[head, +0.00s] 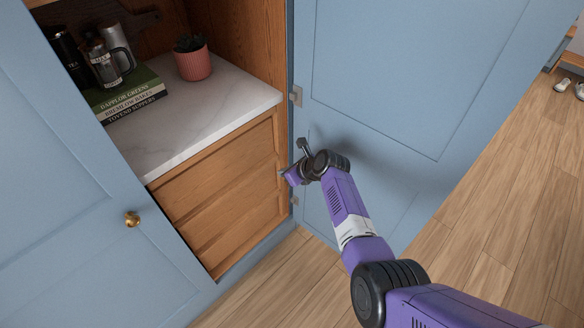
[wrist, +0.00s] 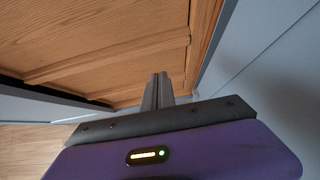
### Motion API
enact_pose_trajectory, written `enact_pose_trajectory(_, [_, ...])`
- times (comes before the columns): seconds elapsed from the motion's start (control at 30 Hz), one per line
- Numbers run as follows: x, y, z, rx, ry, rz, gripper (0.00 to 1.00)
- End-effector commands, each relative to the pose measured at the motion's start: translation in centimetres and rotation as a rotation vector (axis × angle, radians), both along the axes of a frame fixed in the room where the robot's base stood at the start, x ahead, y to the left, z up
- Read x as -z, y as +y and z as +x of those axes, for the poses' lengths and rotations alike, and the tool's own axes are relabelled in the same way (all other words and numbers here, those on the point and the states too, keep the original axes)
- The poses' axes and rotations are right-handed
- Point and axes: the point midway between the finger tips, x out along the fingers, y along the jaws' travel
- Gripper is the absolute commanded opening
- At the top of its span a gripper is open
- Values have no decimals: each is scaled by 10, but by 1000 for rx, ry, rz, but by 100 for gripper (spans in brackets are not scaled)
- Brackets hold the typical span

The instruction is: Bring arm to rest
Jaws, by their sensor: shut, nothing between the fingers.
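My purple arm reaches from the lower right in the head view. My gripper (head: 286,174) is at its end, close to the right edge of the wooden drawer front (head: 222,192) and in front of the open blue right door (head: 385,70). In the wrist view my gripper (wrist: 158,78) has its two grey fingers together with nothing between them. They point toward the wooden drawers (wrist: 95,45). I cannot tell whether the fingertips touch the wood.
A blue left door (head: 80,190) with a brass knob (head: 132,219) is at left. A marble counter (head: 215,112) holds books (head: 130,97), a dark mug (head: 105,68) and a pink potted plant (head: 194,65). Wooden floor (head: 500,230) lies open at right, with shoes (head: 562,85) far off.

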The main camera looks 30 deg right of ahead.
Motion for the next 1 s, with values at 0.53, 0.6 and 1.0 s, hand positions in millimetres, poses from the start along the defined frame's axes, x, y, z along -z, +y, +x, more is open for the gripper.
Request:
enact_pose_trajectory(0.53, [-29, -9, -29, -1, 2, -1, 0])
enact_pose_trajectory(0.6, [-29, -9, -29, -1, 2, 0, 0])
enact_pose_trajectory(1.0, [-79, -45, 2, -218, -244, -454, 0])
